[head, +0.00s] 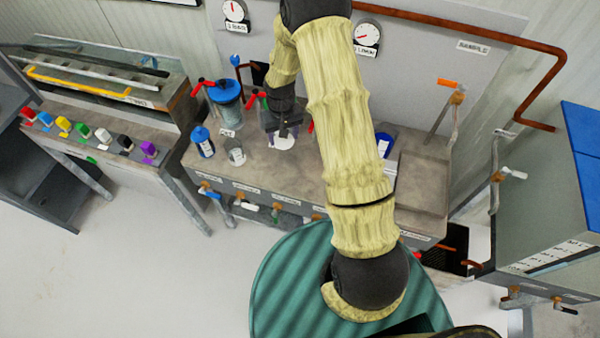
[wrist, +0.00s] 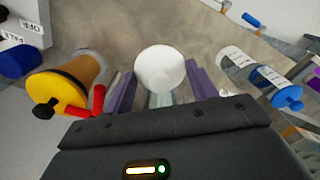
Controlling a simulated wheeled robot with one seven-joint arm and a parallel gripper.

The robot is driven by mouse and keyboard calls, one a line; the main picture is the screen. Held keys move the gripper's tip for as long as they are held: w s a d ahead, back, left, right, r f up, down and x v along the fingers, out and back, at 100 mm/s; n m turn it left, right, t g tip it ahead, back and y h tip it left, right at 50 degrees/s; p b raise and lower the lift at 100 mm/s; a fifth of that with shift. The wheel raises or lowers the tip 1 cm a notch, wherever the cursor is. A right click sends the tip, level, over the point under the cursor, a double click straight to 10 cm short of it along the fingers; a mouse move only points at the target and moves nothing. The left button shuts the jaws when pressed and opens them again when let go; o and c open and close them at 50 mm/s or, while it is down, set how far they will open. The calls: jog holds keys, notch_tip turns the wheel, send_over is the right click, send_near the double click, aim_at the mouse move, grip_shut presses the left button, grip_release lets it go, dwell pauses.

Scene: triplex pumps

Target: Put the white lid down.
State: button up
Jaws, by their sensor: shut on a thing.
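The white lid (wrist: 160,68) is a round white disc between the two purple fingers of my gripper (wrist: 161,84) in the wrist view. In the head view the white lid (head: 284,143) shows as a small white patch below my gripper (head: 283,132), over the grey-brown bench top (head: 262,168). My gripper is shut on the lid. I cannot tell whether the lid touches the bench or hangs just above it.
A blue-capped bottle (head: 203,143) and a small white-and-grey container (head: 236,153) stand left of my gripper. A blue-topped clear vessel (head: 226,98) with red handles stands behind them. A yellow-topped cylinder (wrist: 62,87) is close at the left in the wrist view.

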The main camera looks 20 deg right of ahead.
jog(key=shift+d, duration=0.15)
jog(key=shift+s+f+m+b, duration=0.2)
jog(key=shift+f+m+b, duration=0.25)
jog(key=shift+b, duration=0.3)
jog(key=s+f+m+b, duration=0.1)
jog(key=m+b, duration=0.2)
jog(key=s+f+m+b, duration=0.1)
jog(key=m+b, duration=0.2)
jog(key=s+f+m+b, duration=0.1)
jog(key=s+m+b, duration=0.1)
jog(key=m, duration=0.1)
jog(key=shift+b, duration=0.4)
jog(key=shift+f+p, duration=0.4)
jog(key=shift+f, duration=2.55)
